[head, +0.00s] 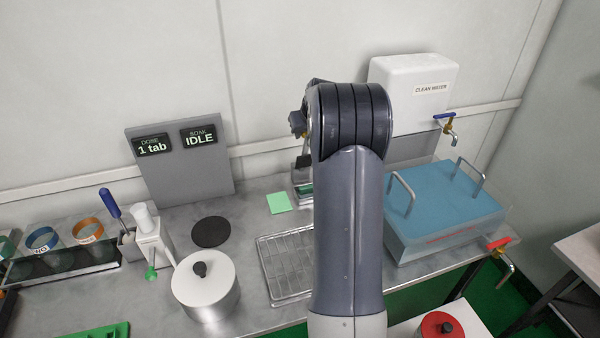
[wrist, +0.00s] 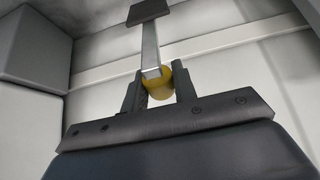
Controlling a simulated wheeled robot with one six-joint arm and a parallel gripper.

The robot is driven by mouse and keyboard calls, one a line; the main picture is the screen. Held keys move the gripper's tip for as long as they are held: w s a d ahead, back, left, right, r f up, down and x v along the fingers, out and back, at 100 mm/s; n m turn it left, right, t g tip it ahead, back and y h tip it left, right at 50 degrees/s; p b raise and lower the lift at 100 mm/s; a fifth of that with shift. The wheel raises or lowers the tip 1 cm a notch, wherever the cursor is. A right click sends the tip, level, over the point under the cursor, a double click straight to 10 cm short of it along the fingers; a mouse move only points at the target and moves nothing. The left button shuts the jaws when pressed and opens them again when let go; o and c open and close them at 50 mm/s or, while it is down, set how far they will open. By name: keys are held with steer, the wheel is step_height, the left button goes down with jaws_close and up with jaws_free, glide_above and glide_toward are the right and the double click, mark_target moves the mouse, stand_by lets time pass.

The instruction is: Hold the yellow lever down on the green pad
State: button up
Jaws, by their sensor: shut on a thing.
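In the wrist view, my gripper (wrist: 160,92) has a finger on each side of a rounded yellow lever end (wrist: 157,87) and is shut on it. A flat silver bar (wrist: 150,48) runs from the yellow part up to a dark plate (wrist: 148,11). In the head view, my arm hides most of the gripper and the lever. A small device with a green part (head: 304,189) shows just left of my arm, partly hidden. A light green square pad (head: 278,203) lies flat on the counter beside it. I cannot tell how far the lever is pressed.
A wire rack (head: 284,265), a lidded steel pot (head: 206,287) and a black disc (head: 211,232) stand left of my arm. A grey display panel (head: 182,180) reads "1 tab" and "IDLE". A blue-topped tank (head: 446,203) and a white water container (head: 411,94) are right.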

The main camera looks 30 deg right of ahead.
steer(key=shift+s+a+f+b, duration=0.15)
steer(key=shift+s+f+b, duration=0.15)
steer(key=shift+s+b, duration=0.3)
steer(key=shift+s+a+b, duration=0.2)
steer(key=shift+s+b, duration=0.3)
steer(key=shift+s, duration=0.2)
steer(key=shift+f, duration=0.1)
steer(key=shift+s+a+f+b, duration=0.15)
steer(key=shift+s+f+b, duration=0.1)
steer(key=shift+s+b, duration=0.4)
steer(key=shift+s+a+f+b, duration=0.15)
steer(key=shift+s+f+b, duration=0.05)
steer(key=shift+s+b, duration=0.35)
steer(key=shift+s, duration=0.1)
